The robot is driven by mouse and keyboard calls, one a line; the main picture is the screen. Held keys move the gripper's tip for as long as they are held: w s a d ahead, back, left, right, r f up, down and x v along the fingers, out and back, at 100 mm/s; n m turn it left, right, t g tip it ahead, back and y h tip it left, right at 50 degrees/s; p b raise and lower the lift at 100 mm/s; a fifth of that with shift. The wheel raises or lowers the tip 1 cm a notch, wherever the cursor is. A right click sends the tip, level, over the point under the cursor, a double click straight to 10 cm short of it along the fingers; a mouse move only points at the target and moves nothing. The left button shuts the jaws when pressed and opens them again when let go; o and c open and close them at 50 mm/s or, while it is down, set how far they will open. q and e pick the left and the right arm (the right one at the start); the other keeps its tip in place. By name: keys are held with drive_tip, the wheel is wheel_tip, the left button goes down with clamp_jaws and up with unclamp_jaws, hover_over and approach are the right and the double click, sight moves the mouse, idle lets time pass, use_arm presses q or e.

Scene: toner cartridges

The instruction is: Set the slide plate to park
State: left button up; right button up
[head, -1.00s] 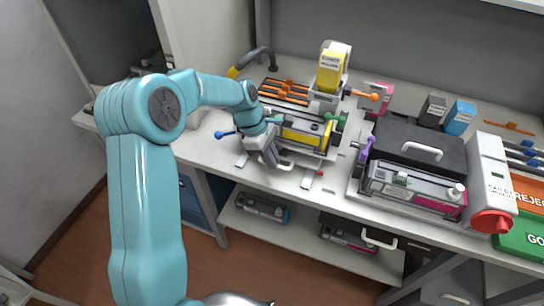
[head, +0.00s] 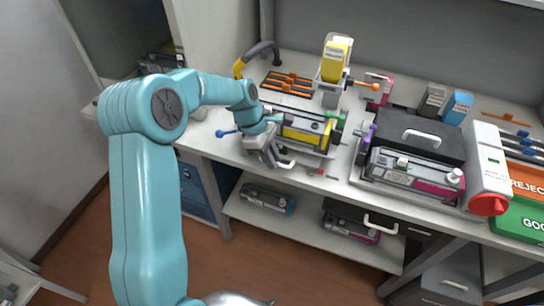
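The slide plate (head: 315,152) carries a grey cartridge with a yellow panel (head: 305,135) at the front of the bench, left of centre. A pale handle (head: 287,163) sticks out at its front edge. My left gripper (head: 272,160) reaches down to this handle and appears shut on it; the fingertips are partly hidden by the gripper body. A blue-tipped lever (head: 226,133) lies left of the gripper and a green knob (head: 336,115) is at the right end of the cartridge. Park markings cannot be made out.
Behind stand a yellow toner bottle (head: 336,62), a tray with orange bars (head: 288,84) and a yellow-tipped hose (head: 258,52). A shelf lies below.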

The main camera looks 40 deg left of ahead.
use_arm(q)
drive_tip(key=shift+o, duration=0.9)
drive_tip(key=shift+s+r, duration=0.15)
drive_tip(key=shift+s, duration=0.1)
drive_tip(key=shift+w, duration=0.3)
drive_tip(key=shift+a, duration=0.1)
drive_tip(key=v, duration=1.6)
drive_tip(key=shift+s, duration=0.2)
drive_tip(key=shift+a, duration=0.1)
